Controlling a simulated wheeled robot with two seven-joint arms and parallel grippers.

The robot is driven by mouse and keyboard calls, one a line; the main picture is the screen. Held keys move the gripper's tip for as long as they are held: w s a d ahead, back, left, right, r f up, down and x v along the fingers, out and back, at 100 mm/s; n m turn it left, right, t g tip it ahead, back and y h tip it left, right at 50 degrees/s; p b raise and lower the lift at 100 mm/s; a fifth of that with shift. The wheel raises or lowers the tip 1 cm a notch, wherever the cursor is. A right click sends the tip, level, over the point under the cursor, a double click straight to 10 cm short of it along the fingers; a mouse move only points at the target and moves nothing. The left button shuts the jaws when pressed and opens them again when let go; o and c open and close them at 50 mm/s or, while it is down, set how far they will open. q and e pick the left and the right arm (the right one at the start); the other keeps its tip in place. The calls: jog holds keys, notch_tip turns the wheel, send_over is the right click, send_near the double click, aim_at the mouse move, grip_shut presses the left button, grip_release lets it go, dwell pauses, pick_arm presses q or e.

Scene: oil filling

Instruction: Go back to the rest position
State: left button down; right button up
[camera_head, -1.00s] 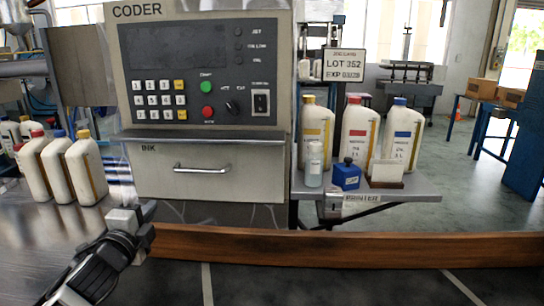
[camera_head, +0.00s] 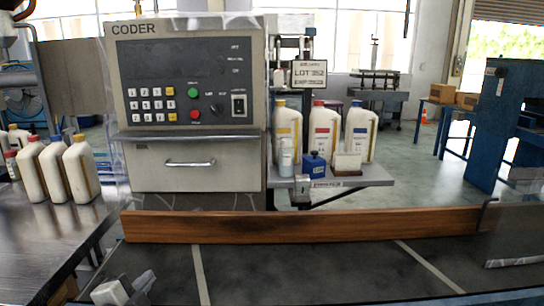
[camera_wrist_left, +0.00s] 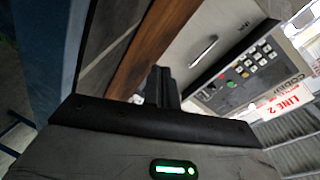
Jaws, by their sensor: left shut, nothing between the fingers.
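My left gripper (camera_head: 122,290) is at the lower left edge of the head view, over the dark belt in front of the wooden rail, and only its tip shows. In the left wrist view its fingers (camera_wrist_left: 158,88) are together with nothing between them. They point toward the wooden rail and the coder, and I see no contact with either. My right gripper is not in view.
The wooden rail (camera_head: 300,224) runs along the far side of the dark belt (camera_head: 300,270). Behind it stand the coder (camera_head: 190,110) and a shelf (camera_head: 375,177) with several bottles. More bottles (camera_head: 80,170) stand on the metal table at left. The belt's middle is clear.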

pick_arm(q)
jog(key=s+d+f+n+g, duration=0.1)
jog(key=s+d+f+n, duration=0.3)
jog(key=s, duration=0.3)
jog(key=s+d+f+n+g+h, duration=0.1)
jog(key=s+d+f+n, duration=0.3)
jog(key=s, duration=0.4)
jog(key=s+d+f+n+g+h, duration=0.1)
jog(key=s+d+f+n+g, duration=0.2)
jog(key=s, duration=0.4)
notch_tip(320, 180, down, 2)
jog(key=shift+s+d+f+n, duration=0.15)
jog(key=shift+d+f+n, duration=0.05)
jog(key=shift+d+n, duration=0.4)
